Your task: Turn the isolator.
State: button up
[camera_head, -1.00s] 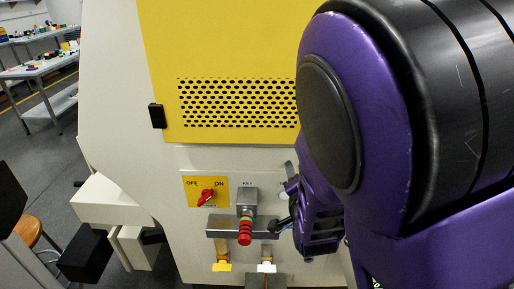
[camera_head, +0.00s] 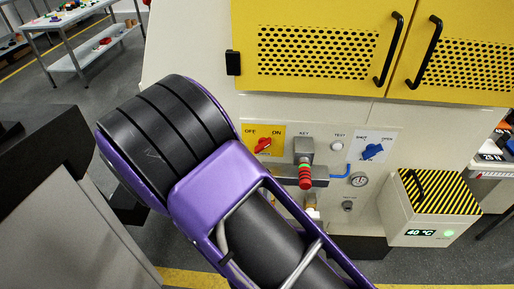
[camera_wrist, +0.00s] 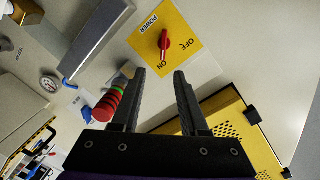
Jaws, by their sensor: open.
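The isolator is a red rotary handle (camera_head: 263,145) on a yellow plate (camera_head: 277,132) marked OFF and ON, on the pale machine front. In the head view its handle slants, upper end to the right, on the ON side; which end is the pointer is unclear. The wrist view shows the handle (camera_wrist: 164,40) and its plate (camera_wrist: 187,22), also marked POWER, beyond the fingertips. My gripper (camera_wrist: 159,74) is open and empty, its fingers apart and pointing toward the plate, not touching the handle. The head view does not show my gripper; my arm fills the lower middle.
A grey key block (camera_head: 304,150) with a red and green ringed piece (camera_head: 305,177) sits right of the isolator. Farther right are a blue handle (camera_head: 372,152) and a gauge (camera_head: 359,180). A striped-top box (camera_head: 430,210) stands at right. Yellow doors (camera_head: 315,20) with black handles are above.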

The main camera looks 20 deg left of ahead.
aim_at(264, 148)
jog(key=shift+n+t+y, duration=0.4)
jog(key=shift+t, duration=0.1)
jog(key=x, duration=0.4)
jog(key=p+x, duration=0.1)
jog(key=x, duration=0.9)
jog(key=shift+w+f, duration=0.2)
jog(key=shift+f, duration=0.15)
grip_shut()
jog(key=shift+a, duration=0.1)
